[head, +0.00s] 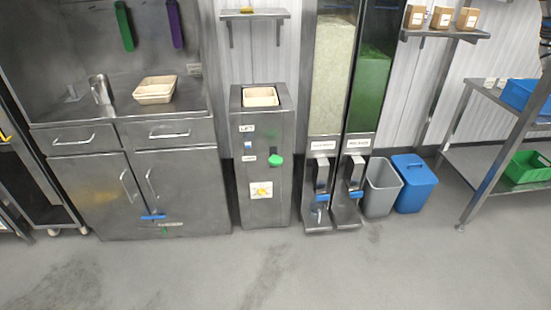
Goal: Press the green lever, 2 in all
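A round green knob (275,160) sticks out from the front of a steel cabinet (283,205) labelled LIFT. A tan tray (260,96) sits in the top of that cabinet. To its right stand two tall dispensers, one with pale grain (332,75) behind its window and one with green contents (369,90). The levers low on them, the left lever (323,198) and the right lever (356,195), look blue. I cannot tell which part is the green lever the task means. Neither of my grippers is in view.
A steel counter (60,140) at left holds a tan divided tray (155,90) and a metal container (101,90). A grey bin (382,188) and a blue bin (414,184) stand right of the dispensers. A rack (490,160) is at far right. The front floor is clear.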

